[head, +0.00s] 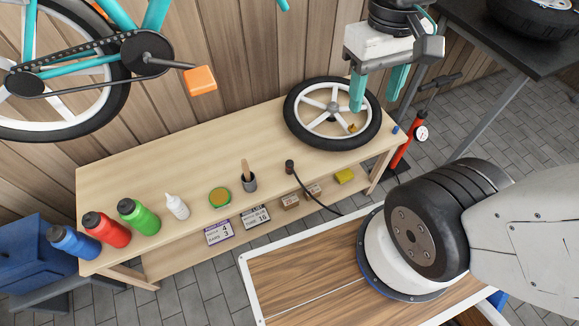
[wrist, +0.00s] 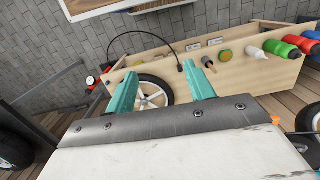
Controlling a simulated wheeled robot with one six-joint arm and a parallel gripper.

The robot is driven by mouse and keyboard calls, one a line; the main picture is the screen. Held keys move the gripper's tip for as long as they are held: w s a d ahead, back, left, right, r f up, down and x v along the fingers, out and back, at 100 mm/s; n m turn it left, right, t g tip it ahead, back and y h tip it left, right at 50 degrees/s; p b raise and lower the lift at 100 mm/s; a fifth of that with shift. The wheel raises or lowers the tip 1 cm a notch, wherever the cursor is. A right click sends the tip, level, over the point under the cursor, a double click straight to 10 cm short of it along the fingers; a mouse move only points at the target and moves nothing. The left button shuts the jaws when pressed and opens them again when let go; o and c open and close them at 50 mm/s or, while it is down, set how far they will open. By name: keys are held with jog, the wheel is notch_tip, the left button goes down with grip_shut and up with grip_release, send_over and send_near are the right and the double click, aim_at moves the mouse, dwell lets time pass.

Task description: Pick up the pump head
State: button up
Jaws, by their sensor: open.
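The pump head (head: 290,167) is a small dark piece at the end of a black hose, lying near the front edge of the workbench, left of the wheel. In the wrist view the pump head (wrist: 180,68) shows just beyond the tip of the right finger. My gripper (head: 377,92) has two teal fingers, spread apart with nothing between them. It hangs above the right part of the wheel, up and to the right of the pump head. In the wrist view my gripper (wrist: 160,72) frames part of the wheel.
A wheel (head: 290,119) lies flat on the wooden workbench (head: 125,175). The black hose (head: 312,195) droops off the front edge; a red floor pump (head: 401,158) stands at the right end.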

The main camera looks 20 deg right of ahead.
jog(key=w+a+f+g, duration=0.2)
jog(key=w+f, duration=0.4)
jog(key=f, duration=0.3)
jog(key=n+t, duration=0.3)
send_over(290, 163)
jog(key=f, duration=3.4)
jog(key=shift+s+a+f, duration=0.1)
jog(key=shift+s+a, duration=0.05)
jog(key=shift+a, duration=0.05)
jog(key=shift+f, duration=0.25)
jog(key=f, duration=0.7)
jog(key=shift+w+d+f, duration=0.15)
jog(key=shift+w, duration=0.05)
jog(key=c, duration=1)
